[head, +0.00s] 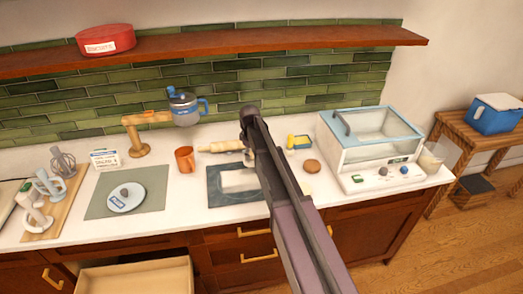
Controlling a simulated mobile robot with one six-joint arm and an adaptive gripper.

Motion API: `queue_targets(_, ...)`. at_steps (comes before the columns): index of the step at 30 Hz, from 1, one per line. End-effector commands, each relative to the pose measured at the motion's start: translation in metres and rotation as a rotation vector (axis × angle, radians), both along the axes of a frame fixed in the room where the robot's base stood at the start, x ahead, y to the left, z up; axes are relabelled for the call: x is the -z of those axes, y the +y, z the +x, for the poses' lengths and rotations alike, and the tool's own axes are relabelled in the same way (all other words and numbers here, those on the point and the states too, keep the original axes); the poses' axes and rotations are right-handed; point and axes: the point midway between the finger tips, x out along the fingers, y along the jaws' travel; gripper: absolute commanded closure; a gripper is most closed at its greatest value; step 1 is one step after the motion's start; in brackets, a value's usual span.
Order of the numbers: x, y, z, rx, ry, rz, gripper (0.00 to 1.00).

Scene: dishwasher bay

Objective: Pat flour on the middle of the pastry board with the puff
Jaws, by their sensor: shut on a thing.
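The pastry board (222,199) is a dark grey slab lying flat on the white counter, with a pale rectangular patch (238,181) on its middle. My arm crosses the right part of the board and hides it. My gripper (250,160) points down over the board's back right part, small and partly hidden by my arm. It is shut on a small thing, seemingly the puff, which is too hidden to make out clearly. I cannot tell whether it touches the board.
A rolling pin (221,146) and an orange mug (185,159) stand near the board's back left. Farther right stands a clear-sided case (371,140). A shelf (220,48) runs above.

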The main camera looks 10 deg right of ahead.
Motion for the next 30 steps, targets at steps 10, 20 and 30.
queue_targets(10, -0.006, -0.041, 0.005, -0.015, 0.0, 0.0, 0.93)
queue_targets(20, -0.005, -0.041, 0.005, -0.014, 0.0, 0.0, 0.93)
queue_targets(30, 0.009, -0.042, 0.005, -0.013, 0.0, 0.0, 0.93)
